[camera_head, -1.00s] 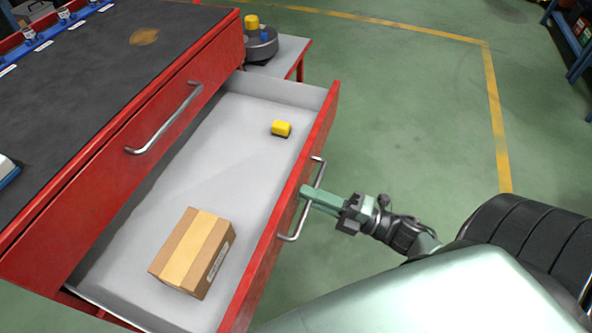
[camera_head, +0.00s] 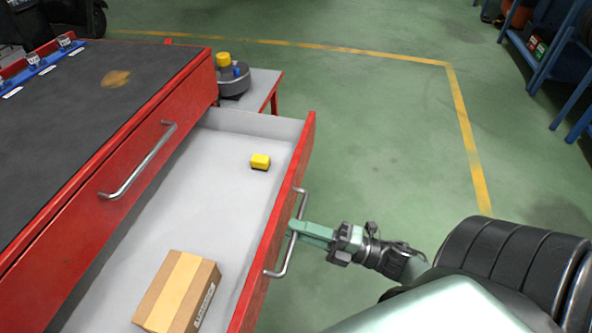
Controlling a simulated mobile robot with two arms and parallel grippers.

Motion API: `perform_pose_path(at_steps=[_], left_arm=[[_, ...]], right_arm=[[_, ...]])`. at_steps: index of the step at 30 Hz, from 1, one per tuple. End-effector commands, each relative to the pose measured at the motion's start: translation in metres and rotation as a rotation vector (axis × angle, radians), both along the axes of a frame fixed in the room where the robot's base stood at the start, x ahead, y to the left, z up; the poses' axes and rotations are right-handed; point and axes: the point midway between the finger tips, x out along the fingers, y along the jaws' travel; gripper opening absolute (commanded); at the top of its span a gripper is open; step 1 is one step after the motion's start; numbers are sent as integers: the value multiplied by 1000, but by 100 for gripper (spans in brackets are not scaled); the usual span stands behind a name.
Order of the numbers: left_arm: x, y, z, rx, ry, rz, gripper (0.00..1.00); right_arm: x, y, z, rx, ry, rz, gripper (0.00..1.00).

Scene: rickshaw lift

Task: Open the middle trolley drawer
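The middle trolley drawer (camera_head: 220,205) is pulled well out of the red trolley, with its light grey inside in view. Its red front (camera_head: 262,268) carries a metal bar handle (camera_head: 277,273). My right gripper (camera_head: 296,229) is at the handle, its green fingers shut on the bar near its middle. A cardboard box (camera_head: 178,290) lies at the near end of the drawer, and a small yellow item (camera_head: 260,161) lies toward the far end. My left gripper is not in view.
The drawer above, with its own handle (camera_head: 140,160), is shut under the trolley's dark top (camera_head: 70,130). A small side table (camera_head: 262,85) stands beyond. Blue shelving (camera_head: 545,60) is far right. Green floor (camera_head: 390,150) right of the drawer is clear.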

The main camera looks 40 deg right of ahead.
Motion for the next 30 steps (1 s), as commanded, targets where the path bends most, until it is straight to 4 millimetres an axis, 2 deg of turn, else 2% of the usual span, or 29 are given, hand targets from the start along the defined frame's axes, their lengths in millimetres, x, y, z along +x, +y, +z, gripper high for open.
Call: perform_pose_path(at_steps=[6, 12, 30], left_arm=[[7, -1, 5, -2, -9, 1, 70], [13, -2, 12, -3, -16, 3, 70], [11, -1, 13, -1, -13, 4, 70]], right_arm=[[-30, -24, -9, -3, 6, -2, 22], [-49, -38, -14, -2, 4, -1, 22], [-53, -42, -14, -1, 2, -1, 22]])
